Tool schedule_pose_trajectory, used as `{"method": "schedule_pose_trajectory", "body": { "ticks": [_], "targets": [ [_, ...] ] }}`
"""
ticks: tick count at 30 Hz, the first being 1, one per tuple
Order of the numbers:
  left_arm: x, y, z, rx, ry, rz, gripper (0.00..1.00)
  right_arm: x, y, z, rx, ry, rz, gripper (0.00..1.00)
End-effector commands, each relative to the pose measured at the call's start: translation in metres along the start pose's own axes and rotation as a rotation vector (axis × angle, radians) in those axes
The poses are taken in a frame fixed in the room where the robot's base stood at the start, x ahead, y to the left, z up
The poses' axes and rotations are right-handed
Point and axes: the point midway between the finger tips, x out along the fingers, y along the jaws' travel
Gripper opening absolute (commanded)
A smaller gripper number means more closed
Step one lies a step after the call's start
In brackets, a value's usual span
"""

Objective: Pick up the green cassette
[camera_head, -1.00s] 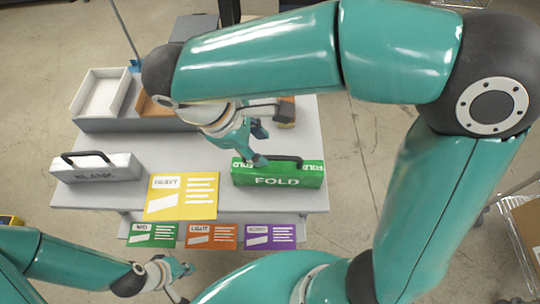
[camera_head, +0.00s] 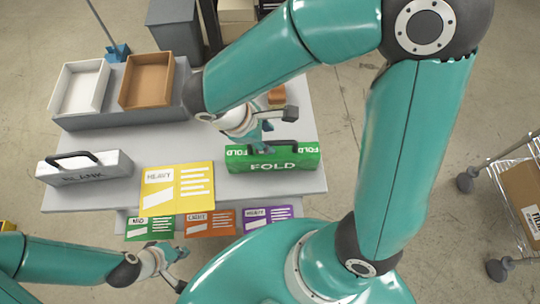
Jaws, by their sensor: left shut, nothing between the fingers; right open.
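The green cassette (camera_head: 290,161), marked FOLD, lies on the grey table near its right front edge. A dark handle runs along its top. I cannot tell whether the fingers touch the cassette. My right arm hides part of the table behind it. My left gripper (camera_head: 178,268) is shut and empty, low in front of the table at the lower left.
A grey-white BLANK cassette (camera_head: 84,168) stands at the table's left. A yellow HEAVY card (camera_head: 176,208) lies at the front middle, with green, orange and purple cards below it. White (camera_head: 57,92) and brown (camera_head: 122,88) trays stand at the back left. A cart (camera_head: 510,187) stands at right.

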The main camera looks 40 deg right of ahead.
Motion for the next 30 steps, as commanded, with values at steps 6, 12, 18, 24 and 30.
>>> {"method": "schedule_pose_trajectory", "body": {
  "ticks": [6, 12, 18, 24, 30],
  "targets": [
    [-0.006, 0.002, 0.0, 0.0, 0.0, 0.0, 0.0, 0.021, 0.0, 0.003, -0.001, -0.005, -0.004, 0.43],
    [-0.008, 0.003, 0.0, 0.0, 0.0, 0.0, 0.0, 0.048, 0.0, 0.003, 0.0, -0.004, -0.002, 0.43],
    [-0.008, 0.003, 0.0, 0.0, 0.0, 0.0, 0.0, 0.053, 0.0, 0.002, 0.001, 0.0, -0.001, 0.43],
    [-0.007, 0.003, 0.0, 0.0, 0.0, 0.0, 0.0, 0.052, 0.0, 0.002, 0.001, 0.0, -0.001, 0.27],
    [-0.007, 0.003, 0.0, 0.0, 0.0, 0.0, 0.0, 0.052, 0.001, 0.002, 0.001, 0.0, 0.0, 0.0]
  ]
}}
